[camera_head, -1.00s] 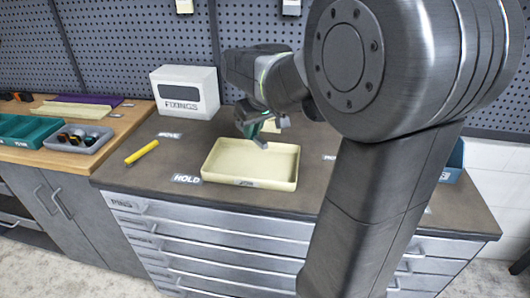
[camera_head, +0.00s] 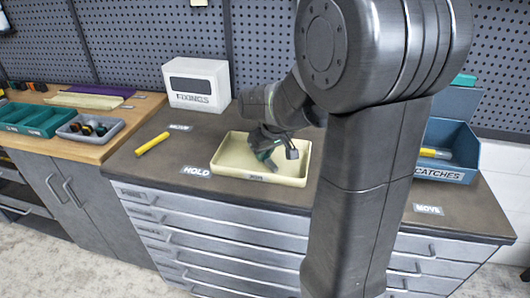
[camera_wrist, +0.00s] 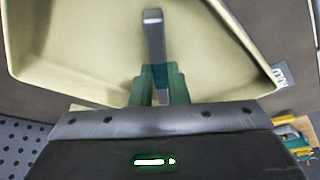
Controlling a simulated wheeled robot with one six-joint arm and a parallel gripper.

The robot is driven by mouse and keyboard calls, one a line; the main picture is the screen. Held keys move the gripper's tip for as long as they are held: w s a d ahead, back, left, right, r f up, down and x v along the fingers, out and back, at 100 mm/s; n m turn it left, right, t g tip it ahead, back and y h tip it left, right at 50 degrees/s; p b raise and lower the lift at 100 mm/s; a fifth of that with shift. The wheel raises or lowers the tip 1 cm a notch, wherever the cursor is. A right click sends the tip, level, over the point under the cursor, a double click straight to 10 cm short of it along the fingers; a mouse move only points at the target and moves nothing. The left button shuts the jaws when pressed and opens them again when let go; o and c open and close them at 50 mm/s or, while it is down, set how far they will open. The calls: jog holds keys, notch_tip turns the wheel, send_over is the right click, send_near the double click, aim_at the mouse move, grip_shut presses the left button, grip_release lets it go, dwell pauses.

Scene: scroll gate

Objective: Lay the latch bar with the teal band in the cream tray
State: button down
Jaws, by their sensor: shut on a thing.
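The cream tray (camera_head: 228,174) sits on the dark bench top, and its pale inside fills much of the wrist view (camera_wrist: 85,45). My gripper (camera_head: 268,158) is low over the tray, within its outline. In the wrist view my gripper's green fingers (camera_wrist: 160,88) are shut on a slim dark grey latch bar (camera_wrist: 153,35). A teal part of the bar shows at the fingers, partly hidden by them. The bar's far end points over the tray floor. I cannot tell whether the bar touches the floor.
A yellow bar (camera_head: 152,144) lies left of the tray. A white FIXINGS box (camera_head: 197,85) stands behind. A blue CATCHES bin (camera_head: 442,175) with a yellow-banded bar inside is at right. A grey tray (camera_head: 90,127) and teal trays (camera_head: 40,120) are on the wooden bench.

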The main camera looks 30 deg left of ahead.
jog(key=c, duration=1.8)
grip_release()
jog(key=shift+f, duration=0.2)
jog(key=shift+c, duration=0.2)
jog(key=o, duration=0.4)
jog(key=shift+r, duration=0.1)
jog(key=shift+o, duration=0.2)
jog(key=shift+r, duration=0.1)
jog(key=shift+r, duration=0.2)
jog(key=v, duration=1.1)
jog(key=shift+d+r+p, duration=0.2)
jog(key=shift+r+p, duration=0.15)
jog(key=shift+p, duration=0.05)
